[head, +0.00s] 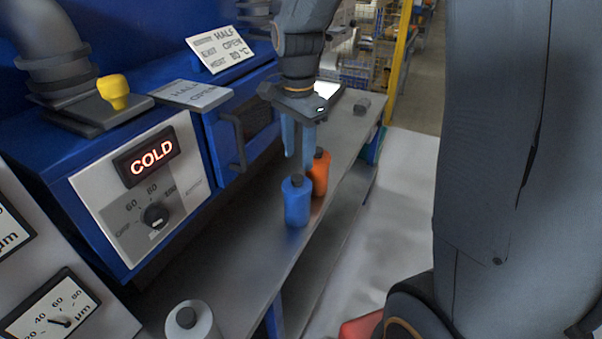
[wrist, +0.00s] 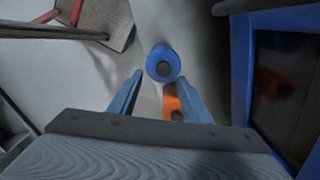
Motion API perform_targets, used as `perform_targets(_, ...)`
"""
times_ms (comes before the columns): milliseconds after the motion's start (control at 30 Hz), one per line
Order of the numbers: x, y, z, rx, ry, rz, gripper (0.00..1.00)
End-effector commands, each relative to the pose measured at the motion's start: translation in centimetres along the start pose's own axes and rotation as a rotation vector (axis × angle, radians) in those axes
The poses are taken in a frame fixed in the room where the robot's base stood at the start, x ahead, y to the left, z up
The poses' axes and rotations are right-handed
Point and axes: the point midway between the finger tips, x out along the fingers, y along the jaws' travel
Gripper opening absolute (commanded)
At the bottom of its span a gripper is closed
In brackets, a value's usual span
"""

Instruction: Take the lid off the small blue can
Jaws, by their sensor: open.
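My gripper (head: 298,168) points down with two blue fingers, open and empty, just above and behind the blue can near the orange can. In the wrist view the gripper (wrist: 163,82) has its fingers apart, the blue can's top between and beyond their tips. I cannot tell whether a finger touches anything.
An orange can (head: 320,174) with a dark lid stands close behind the blue one; it also shows between my fingers (wrist: 171,103). A white can (head: 204,322) stands on the near shelf (head: 237,272). The blue oven cabinet (head: 262,122) with a handle is left of the gripper.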

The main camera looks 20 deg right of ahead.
Motion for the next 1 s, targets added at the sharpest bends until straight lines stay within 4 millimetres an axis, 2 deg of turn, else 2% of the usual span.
perform_targets(100, -0.9, -0.7, -0.4, 0.091, -0.002, 0.006, 0.44)
perform_targets(200, -0.7, -0.9, -0.5, 0.123, -0.003, 0.009, 0.44)
perform_targets(567, 2.6, -0.7, -0.6, 0.127, -0.003, 0.011, 0.44)
perform_targets(800, 5.5, -0.6, -0.6, 0.126, -0.003, 0.01, 0.44)
perform_targets(1000, 6.7, -0.6, -0.6, 0.126, -0.002, 0.008, 0.44)
